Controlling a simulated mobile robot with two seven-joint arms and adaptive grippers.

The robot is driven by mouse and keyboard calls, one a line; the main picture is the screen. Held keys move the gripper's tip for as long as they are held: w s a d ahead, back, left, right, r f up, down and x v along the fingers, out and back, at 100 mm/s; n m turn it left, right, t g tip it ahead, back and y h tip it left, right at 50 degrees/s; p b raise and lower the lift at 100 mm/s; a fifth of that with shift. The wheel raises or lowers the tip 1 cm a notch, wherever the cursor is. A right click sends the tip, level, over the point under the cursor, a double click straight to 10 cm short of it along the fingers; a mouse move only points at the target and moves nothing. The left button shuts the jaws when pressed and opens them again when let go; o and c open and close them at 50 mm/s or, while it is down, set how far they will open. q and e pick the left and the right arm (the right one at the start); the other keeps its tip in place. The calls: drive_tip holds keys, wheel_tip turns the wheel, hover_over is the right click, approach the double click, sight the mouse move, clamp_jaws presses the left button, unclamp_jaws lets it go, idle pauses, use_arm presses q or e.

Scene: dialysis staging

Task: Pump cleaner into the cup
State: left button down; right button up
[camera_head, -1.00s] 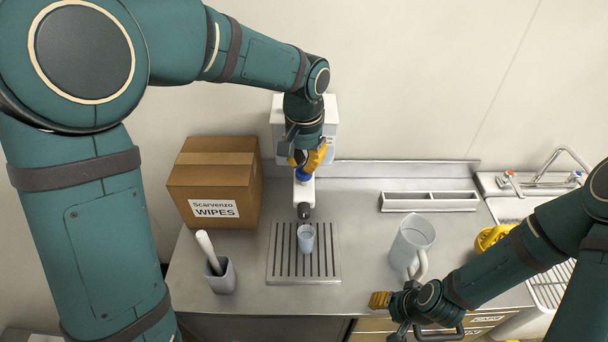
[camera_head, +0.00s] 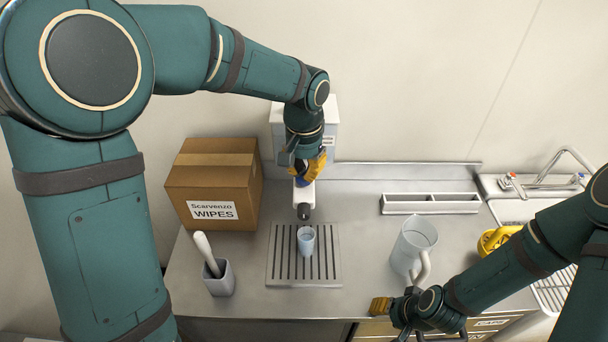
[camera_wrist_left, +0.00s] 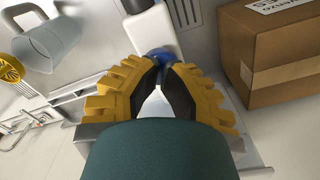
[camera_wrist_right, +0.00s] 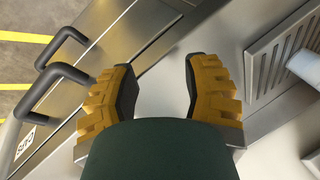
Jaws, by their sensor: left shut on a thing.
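The white dispenser (camera_head: 304,194) stands at the back of the counter, its dark nozzle pointing forward. A blue part (camera_head: 300,182) shows on its top. The small pale blue cup (camera_head: 306,243) stands upright on the slotted drip tray (camera_head: 275,272), just in front of the nozzle; I cannot tell whether it holds liquid. My left gripper (camera_head: 307,172) comes from above onto the dispenser's top, its yellow fingers shut on the blue part, which also shows at the fingertips in the left wrist view (camera_wrist_left: 158,56). My right gripper (camera_head: 378,305) is open and empty at the counter's front edge.
A cardboard wipes box (camera_head: 214,190) and a grey holder with a white handle (camera_head: 220,280) stand left. A clear jug (camera_head: 412,247), a low divided tray (camera_head: 430,203) and a yellow object (camera_head: 492,240) stand right, near the sink. Drawer handles (camera_wrist_right: 62,78) lie below my right gripper.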

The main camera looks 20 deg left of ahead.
use_arm(q)
drive_tip(key=shift+s+f, duration=0.1)
drive_tip(key=shift+f, duration=0.35)
use_arm(e)
drive_tip(key=shift+f, duration=0.3)
use_arm(q)
drive_tip(key=shift+r, duration=0.1)
use_arm(e)
drive_tip(key=shift+s, duration=0.1)
use_arm(q)
drive_tip(key=shift+r+p, duration=0.45)
drive_tip(key=shift+r, duration=0.2)
drive_tip(key=shift+r+p, duration=1.45)
drive_tip(key=shift+r, duration=0.3)
use_arm(e)
drive_tip(key=shift+r, duration=2)
use_arm(q)
drive_tip(key=shift+f, duration=0.35)
use_arm(e)
drive_tip(key=shift+f, duration=0.2)
use_arm(q)
drive_tip(key=shift+f+b, duration=0.35)
drive_tip(key=shift+b, duration=0.1)
use_arm(e)
drive_tip(key=shift+f, duration=0.25)
